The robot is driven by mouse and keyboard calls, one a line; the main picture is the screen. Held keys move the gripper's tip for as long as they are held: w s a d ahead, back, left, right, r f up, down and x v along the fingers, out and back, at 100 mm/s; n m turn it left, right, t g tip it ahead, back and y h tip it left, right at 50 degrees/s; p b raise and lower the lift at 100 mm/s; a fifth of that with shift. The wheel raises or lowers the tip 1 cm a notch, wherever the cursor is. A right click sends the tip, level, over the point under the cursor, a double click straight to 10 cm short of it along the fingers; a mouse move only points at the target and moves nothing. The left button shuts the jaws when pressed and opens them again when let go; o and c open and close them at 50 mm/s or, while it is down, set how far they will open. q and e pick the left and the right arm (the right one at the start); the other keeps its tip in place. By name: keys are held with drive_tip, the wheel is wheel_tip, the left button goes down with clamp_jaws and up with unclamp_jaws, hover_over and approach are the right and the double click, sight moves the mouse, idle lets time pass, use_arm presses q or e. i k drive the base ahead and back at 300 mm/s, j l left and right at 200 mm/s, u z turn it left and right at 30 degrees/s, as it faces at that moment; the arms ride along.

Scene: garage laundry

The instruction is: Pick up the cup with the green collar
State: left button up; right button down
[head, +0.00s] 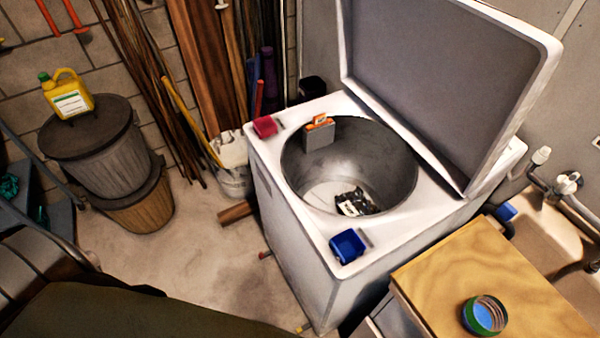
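The cup with the green collar (484,315) stands on the light wooden top of a cabinet at the lower right of the head view. Its green rim faces up, and its inside looks blue. Its lower side is partly hidden by the steep viewing angle. Neither of my grippers shows in the head view.
An open white top-load washer (290,245) stands left of the wooden cabinet top (450,270), its lid raised. A red cup (265,127) and a blue cup (347,246) sit on its rim. A yellow jug (68,95) stands on a lidded bin.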

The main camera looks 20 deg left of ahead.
sight(485, 315)
drive_tip(key=i+j+u, duration=0.25)
drive_tip(key=z, duration=1.7)
drive_tip(key=k+z, duration=0.15)
drive_tip(key=k, duration=0.2)
drive_tip(key=k+l+z, duration=0.15)
drive_tip(key=k, duration=0.2)
drive_tip(key=i+l, duration=0.15)
drive_tip(key=i, duration=0.3)
